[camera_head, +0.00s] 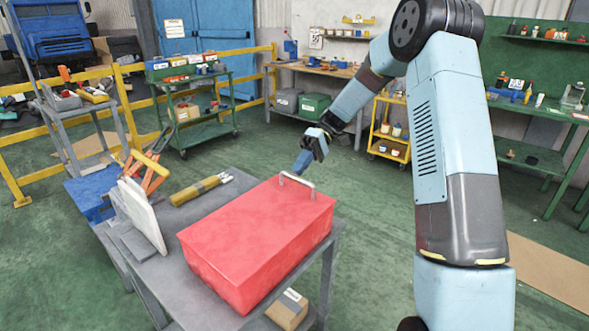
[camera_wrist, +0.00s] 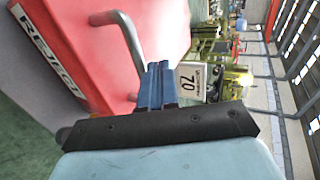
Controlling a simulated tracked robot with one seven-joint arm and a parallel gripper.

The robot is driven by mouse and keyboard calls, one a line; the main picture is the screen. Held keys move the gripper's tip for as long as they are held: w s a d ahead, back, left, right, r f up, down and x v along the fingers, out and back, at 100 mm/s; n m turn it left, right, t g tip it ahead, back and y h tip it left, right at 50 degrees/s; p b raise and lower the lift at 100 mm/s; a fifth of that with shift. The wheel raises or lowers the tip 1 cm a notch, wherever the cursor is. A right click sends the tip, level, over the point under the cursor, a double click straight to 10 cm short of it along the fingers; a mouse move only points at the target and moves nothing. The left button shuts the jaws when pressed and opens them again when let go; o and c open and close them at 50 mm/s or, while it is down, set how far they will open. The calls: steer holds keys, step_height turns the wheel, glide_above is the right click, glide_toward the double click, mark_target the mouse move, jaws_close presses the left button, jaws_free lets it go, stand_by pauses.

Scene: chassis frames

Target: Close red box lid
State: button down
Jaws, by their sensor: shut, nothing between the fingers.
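The red box (camera_head: 255,245) stands on a grey table, and its flat red lid (camera_head: 250,215) lies down over it with no gap visible from this side. A grey handle (camera_head: 297,183) sits on the lid at its far edge. My gripper (camera_head: 301,167) is just behind the handle, at the far side of the box; I cannot tell if they touch. In the wrist view, my blue fingers (camera_wrist: 160,70) are together and empty, beside the handle (camera_wrist: 134,45). The red box (camera_wrist: 100,50) there shows a white label reading "REJECT" (camera_wrist: 48,52).
The grey table (camera_head: 275,310) also holds a yellow tool (camera_head: 200,190), a white panel (camera_head: 142,215) and an orange item (camera_head: 147,172) at the left. A cardboard box (camera_head: 287,309) sits below it. A green cart (camera_head: 195,105) and yellow cart (camera_head: 388,130) stand behind, with open green floor between.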

steer(key=w+d+r, duration=0.5)
steer(key=w+r, duration=0.1)
steer(key=r, duration=0.2)
steer(key=s+d+r+m+t+h, duration=0.1)
steer(key=s+r+m+t+h, duration=0.25)
steer(key=s, duration=0.55)
steer(key=s+d+r+m+t+h, duration=0.2)
steer(key=s+r+t, duration=0.25)
steer(key=s, duration=0.45)
steer(key=s+d+m+t+h, duration=0.1)
steer(key=s+d+t, duration=0.2)
steer(key=s, duration=0.6)
steer(key=s+d+m+t+h, duration=0.2)
steer(key=s+d+t, duration=0.1)
steer(key=s, duration=0.6)
steer(key=shift+s+d+f+t, duration=0.25)
steer(key=shift+s+d+t, duration=0.05)
steer(key=shift+d, duration=0.2)
steer(key=shift+m, duration=0.25)
steer(key=shift+a, duration=0.15)
